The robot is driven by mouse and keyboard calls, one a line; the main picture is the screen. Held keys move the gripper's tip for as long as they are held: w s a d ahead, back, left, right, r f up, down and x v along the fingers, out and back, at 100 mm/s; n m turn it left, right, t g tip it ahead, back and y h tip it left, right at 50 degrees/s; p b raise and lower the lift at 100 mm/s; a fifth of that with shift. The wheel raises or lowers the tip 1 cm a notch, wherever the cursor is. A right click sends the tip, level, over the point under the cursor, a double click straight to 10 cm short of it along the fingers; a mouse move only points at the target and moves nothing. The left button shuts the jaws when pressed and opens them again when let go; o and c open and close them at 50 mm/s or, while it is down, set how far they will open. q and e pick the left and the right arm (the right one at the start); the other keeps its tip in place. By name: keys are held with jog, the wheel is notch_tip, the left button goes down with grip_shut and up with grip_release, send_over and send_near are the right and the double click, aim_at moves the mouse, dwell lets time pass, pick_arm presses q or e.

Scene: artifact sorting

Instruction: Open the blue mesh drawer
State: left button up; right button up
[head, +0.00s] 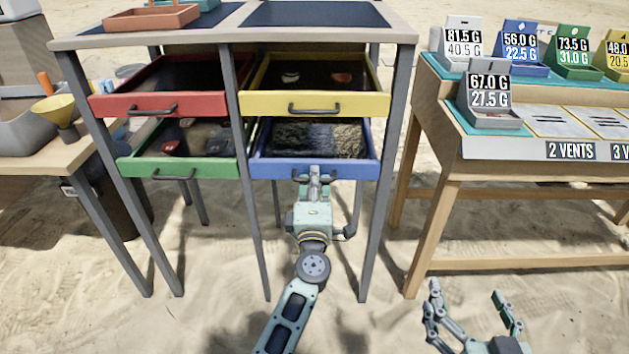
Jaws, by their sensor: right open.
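The blue drawer (265,168) is at the lower right of the rack and stands out from the frame, with its inside showing from above. Dark and pale rough, grainy material (290,140) shows inside it. My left gripper (315,178) is at the middle of its blue front, its narrow fingers together on the handle. My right gripper (468,308) is open and empty, low at the right, away from the rack.
Red (115,106), yellow (260,104) and green (140,168) drawers also stand out from the rack. A wooden table (440,170) with weight-marked trays is on the right. A table with a yellow funnel (56,108) is on the left. Open sand lies in front.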

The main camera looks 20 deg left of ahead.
pick_arm(q)
jog(key=shift+c, duration=0.2)
grip_shut()
